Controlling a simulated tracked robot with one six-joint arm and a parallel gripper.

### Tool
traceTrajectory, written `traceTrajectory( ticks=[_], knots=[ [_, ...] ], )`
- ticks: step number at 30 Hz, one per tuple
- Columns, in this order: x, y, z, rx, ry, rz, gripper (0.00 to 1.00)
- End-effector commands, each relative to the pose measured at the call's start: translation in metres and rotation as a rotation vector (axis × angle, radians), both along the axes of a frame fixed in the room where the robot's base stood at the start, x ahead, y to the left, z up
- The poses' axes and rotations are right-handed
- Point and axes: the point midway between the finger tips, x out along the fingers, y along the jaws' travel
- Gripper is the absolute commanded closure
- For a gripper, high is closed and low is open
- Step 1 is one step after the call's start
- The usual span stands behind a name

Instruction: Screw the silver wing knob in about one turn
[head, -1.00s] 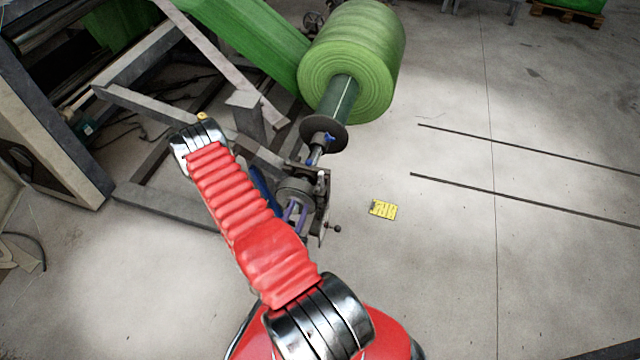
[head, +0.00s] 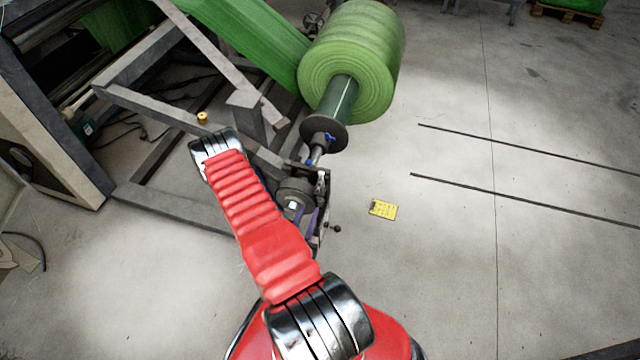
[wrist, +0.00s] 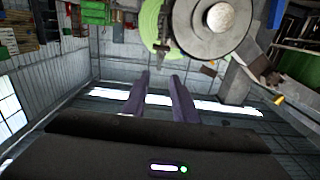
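My gripper (wrist: 161,76) shows in the wrist view as two purple fingers, apart with nothing between them. In the head view my arm covers most of the gripper; a purple finger (head: 312,220) shows beside the bracket at the shaft end. A small silver piece (head: 321,178) on that bracket looks like the wing knob, but it is too small to be sure. In the wrist view a small dark fitting (wrist: 163,46) sits just beyond the fingertips, below a big round grey disc (wrist: 212,17). The fingers appear apart from it; I cannot tell whether it is the knob.
The green roll (head: 350,62) sits on its shaft with a dark flange (head: 324,134) behind the bracket. The grey machine frame (head: 170,208) fills the left. A yellow card (head: 383,210) lies on the floor at right, where there is free room. Two dark rods lie further right.

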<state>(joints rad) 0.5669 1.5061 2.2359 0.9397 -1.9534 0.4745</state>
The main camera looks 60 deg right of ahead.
Motion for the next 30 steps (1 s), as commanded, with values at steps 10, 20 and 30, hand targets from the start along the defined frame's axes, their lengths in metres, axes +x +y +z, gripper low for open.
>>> traceTrajectory(
  ticks=[10,20,30],
  knots=[
    [0.004,-0.033,0.001,-0.002,-0.002,-0.005,0.74],
    [0.009,-0.071,0.001,-0.003,-0.001,-0.004,0.74],
    [0.017,-0.115,0.001,-0.002,-0.001,-0.003,0.74]
  ],
)
